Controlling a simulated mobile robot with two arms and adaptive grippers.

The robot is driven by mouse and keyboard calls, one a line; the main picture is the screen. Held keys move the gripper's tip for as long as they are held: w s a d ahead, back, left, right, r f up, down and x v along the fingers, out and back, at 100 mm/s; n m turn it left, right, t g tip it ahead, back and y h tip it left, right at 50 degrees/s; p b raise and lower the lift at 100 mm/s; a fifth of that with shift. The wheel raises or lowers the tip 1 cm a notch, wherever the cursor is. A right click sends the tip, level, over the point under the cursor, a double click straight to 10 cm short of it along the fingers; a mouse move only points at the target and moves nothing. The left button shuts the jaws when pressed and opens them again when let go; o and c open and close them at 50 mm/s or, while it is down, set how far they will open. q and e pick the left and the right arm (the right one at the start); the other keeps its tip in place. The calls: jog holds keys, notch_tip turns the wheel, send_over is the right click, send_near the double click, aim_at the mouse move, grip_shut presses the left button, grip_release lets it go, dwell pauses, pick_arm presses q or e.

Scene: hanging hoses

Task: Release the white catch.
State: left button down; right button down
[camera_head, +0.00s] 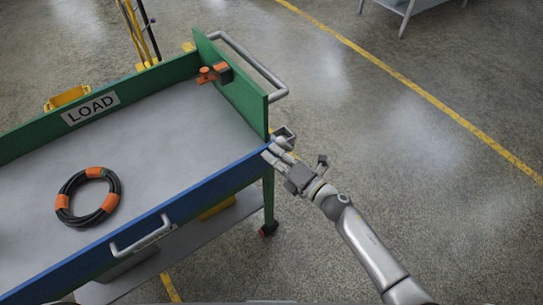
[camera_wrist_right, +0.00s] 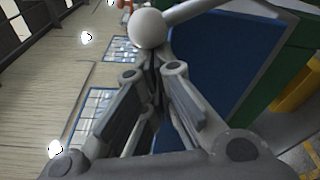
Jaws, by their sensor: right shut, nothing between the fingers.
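The white catch shows in the right wrist view as a pale round knob (camera_wrist_right: 147,28), with a light bar running off to the upper right. In the head view a small pale and grey fitting, probably this catch (camera_head: 284,136), sits at the corner where the blue side panel meets the green end panel of the cart. My right gripper (camera_head: 275,154) is at this corner, its fingers shut and empty. In the right wrist view its fingertips (camera_wrist_right: 154,72) are together just below the knob; whether they touch it I cannot tell. My left gripper is not in view.
The cart has a blue side panel (camera_head: 190,202) with a grey handle (camera_head: 142,236) and a green end panel (camera_head: 235,92) with a push bar. A coiled black hose (camera_head: 70,187) with orange bands lies on its grey deck. Open floor is to the right.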

aim_at(282, 142)
jog(key=shift+w+d+r+m+t+y+p, duration=0.15)
jog(key=shift+w+d+r+m, duration=0.3)
jog(key=shift+m, duration=0.55)
jog(key=shift+w+d+r+m+t+y+p, duration=0.1)
jog(key=shift+w+d+r+m+p, duration=0.15)
jog(key=shift+d+r+m, duration=0.55)
jog(key=shift+w+d+r+m+t+y+p, duration=0.15)
jog(key=shift+w+d+r+m, duration=0.2)
jog(key=shift+m, duration=0.85)
jog(key=shift+a, duration=0.1)
jog(key=shift+f, duration=0.1)
